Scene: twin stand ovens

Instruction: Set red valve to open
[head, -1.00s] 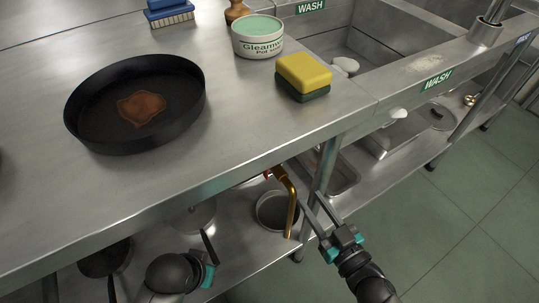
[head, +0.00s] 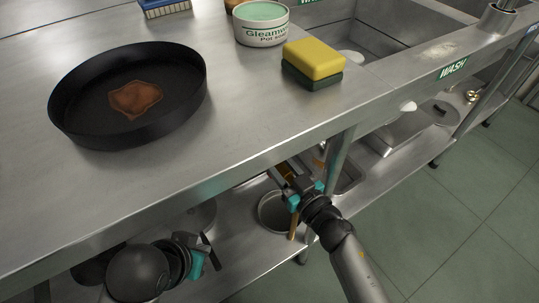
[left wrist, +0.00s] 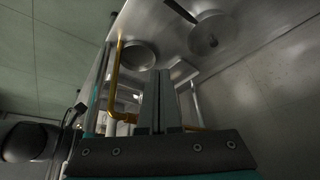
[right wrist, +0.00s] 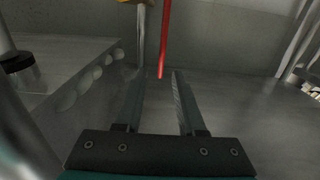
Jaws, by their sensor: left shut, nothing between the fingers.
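The red valve lever (right wrist: 164,40) shows in the right wrist view as a thin red bar hanging from a brass part at the top. Its lower end appears between the tips of my right gripper (right wrist: 159,76), which is open; I cannot tell whether it touches. In the head view my right gripper (head: 285,172) is under the counter's front edge at the brass pipe, and the lever is hidden. My left gripper (head: 198,262) is low at the left, by the lower shelf. Its fingers are shut and empty in the left wrist view (left wrist: 158,75), beside the brass pipe (left wrist: 116,75).
On the counter (head: 235,125) are a black pan (head: 80,110), a yellow-green sponge (head: 313,62) and a Gleamwell tub (head: 262,28). The counter edge overhangs both grippers. A pot (head: 272,212) stands on the lower shelf, near a table leg (head: 338,160). Floor at right is clear.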

